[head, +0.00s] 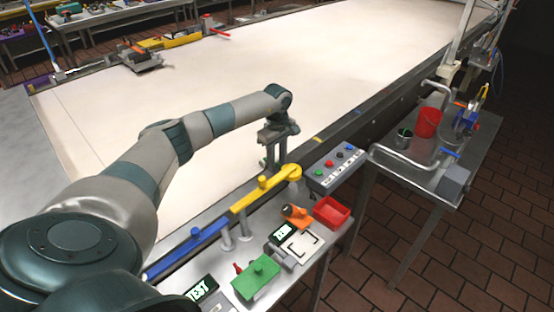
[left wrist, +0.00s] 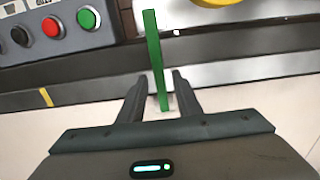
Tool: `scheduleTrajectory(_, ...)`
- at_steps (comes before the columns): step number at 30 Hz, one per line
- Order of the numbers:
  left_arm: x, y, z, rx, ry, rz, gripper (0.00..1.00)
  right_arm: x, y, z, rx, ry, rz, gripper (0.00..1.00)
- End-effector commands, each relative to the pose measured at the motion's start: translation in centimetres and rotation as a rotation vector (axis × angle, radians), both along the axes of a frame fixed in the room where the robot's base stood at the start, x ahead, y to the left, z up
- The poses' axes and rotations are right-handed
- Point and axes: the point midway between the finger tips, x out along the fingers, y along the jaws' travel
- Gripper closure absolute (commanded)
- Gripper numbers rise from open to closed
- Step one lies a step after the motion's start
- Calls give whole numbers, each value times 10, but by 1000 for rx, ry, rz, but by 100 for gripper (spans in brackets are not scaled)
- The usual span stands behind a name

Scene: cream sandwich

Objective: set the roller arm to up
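My left gripper (head: 273,148) points down over the near edge of the pale belt, just behind the yellow arm's round end. It is open. In the left wrist view, a thin green bar (left wrist: 154,50) passes between its two fingers (left wrist: 160,90), with small gaps on both sides. No label shows which part is the roller arm. My right gripper is out of view.
A button box (head: 334,170) stands right of the yellow arm. A red tray (head: 332,213), an orange part (head: 294,213) and a green block (head: 255,278) sit on the near metal ledge. A side table (head: 445,150) holds a red bucket (head: 427,122). The belt's middle (head: 280,55) is clear.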

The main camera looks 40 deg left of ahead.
Motion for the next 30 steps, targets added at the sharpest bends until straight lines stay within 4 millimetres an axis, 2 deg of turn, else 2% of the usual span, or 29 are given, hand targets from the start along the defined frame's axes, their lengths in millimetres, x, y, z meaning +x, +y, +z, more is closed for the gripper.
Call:
scheduleTrajectory(6,0,0,0,0,0,0,69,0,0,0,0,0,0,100)
scheduleTrajectory(10,0,0,0,0,0,0,100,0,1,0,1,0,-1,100)
scheduleTrajectory(22,0,0,3,26,-3,-2,100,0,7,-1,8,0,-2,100)
scheduleTrajectory(30,0,-3,14,143,-15,-5,100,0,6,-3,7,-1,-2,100)
